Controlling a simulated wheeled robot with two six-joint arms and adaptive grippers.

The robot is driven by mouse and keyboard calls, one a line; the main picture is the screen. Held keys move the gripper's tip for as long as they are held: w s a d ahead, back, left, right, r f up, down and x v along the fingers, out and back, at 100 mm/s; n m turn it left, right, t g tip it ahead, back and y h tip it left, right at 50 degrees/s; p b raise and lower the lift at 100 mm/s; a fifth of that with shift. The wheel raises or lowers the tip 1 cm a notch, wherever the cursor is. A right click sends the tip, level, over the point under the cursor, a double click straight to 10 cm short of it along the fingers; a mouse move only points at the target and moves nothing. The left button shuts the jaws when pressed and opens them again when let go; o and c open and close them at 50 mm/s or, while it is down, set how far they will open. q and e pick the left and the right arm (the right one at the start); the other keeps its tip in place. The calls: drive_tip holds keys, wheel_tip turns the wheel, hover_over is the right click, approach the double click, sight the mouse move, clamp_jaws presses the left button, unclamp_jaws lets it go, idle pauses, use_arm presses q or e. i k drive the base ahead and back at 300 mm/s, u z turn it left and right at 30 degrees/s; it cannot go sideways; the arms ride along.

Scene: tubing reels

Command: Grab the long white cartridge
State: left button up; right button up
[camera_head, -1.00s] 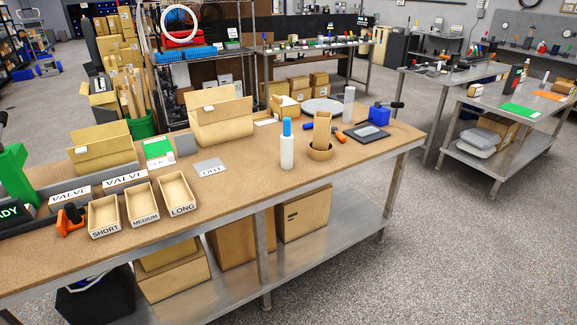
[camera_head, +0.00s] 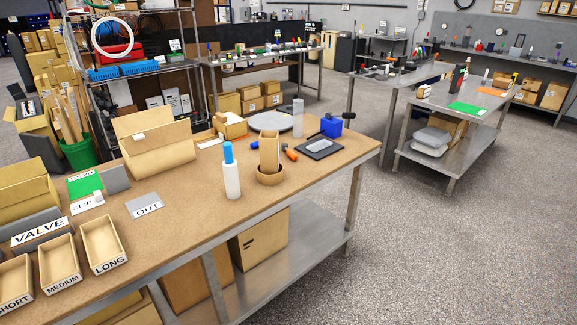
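No item in view is plainly marked as the long white cartridge. A tall white cylinder with a blue top (camera_head: 231,175) stands upright near the bench's front edge. A plain pale cylinder (camera_head: 298,117) stands upright farther back. A tan bin labelled LONG (camera_head: 104,241) lies at the lower left beside the MEDIUM bin (camera_head: 60,262) and the SHORT bin (camera_head: 14,284); all three look empty. Neither of my grippers is in view.
The wooden bench (camera_head: 190,222) has bare surface between the OUT card (camera_head: 145,206) and the white cylinder. Open floor (camera_head: 430,260) lies right of the bench.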

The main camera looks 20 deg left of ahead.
sight(230, 165)
drive_tip(key=z, duration=0.5)
drive_tip(key=i, duration=1.9)
drive_tip(key=u, duration=0.7)
